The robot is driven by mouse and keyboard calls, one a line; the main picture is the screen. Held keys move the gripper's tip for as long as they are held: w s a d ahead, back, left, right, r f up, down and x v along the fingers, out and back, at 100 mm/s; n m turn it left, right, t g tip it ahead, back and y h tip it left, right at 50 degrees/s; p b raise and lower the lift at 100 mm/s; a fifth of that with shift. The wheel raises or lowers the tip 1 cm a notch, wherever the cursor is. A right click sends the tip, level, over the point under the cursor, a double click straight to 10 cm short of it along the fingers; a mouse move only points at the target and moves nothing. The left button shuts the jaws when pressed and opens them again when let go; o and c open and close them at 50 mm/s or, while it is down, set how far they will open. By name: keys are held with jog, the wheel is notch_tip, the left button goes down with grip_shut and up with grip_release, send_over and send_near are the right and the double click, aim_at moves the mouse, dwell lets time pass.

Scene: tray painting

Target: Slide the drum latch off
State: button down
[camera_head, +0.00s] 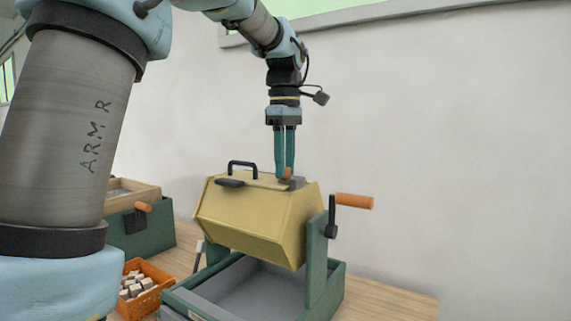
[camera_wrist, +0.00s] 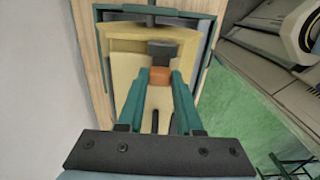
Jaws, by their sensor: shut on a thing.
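A yellow many-sided drum (camera_head: 255,217) hangs in a green stand above a grey tray (camera_head: 262,288). A dark latch block (camera_head: 292,183) with an orange knob (camera_head: 287,173) sits on top of the drum near its right end. My gripper (camera_head: 286,170) points straight down, and its green fingers are shut on the orange knob. The wrist view shows the knob (camera_wrist: 160,76) between the fingertips, with the dark latch block (camera_wrist: 162,50) just beyond it. The drum (camera_wrist: 128,62) lies below. Whether the latch is still engaged cannot be told.
A black handle (camera_head: 242,168) stands on the drum's top, left of my gripper. An orange crank handle (camera_head: 354,201) sticks out at the right. An orange crate (camera_head: 150,272) with pale blocks and a green box (camera_head: 150,237) stand to the left.

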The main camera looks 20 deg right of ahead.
aim_at(273, 182)
jog(key=shift+w+a+r+p, duration=0.15)
jog(key=shift+w+a+p, duration=0.35)
jog(key=shift+w+a, duration=0.35)
jog(key=shift+w, duration=0.3)
jog(key=c, duration=0.6)
grip_release()
jog(key=shift+a, duration=0.1)
jog(key=shift+o, duration=0.2)
notch_tip(273, 182, up, 11)
jog(key=shift+f, duration=0.2)
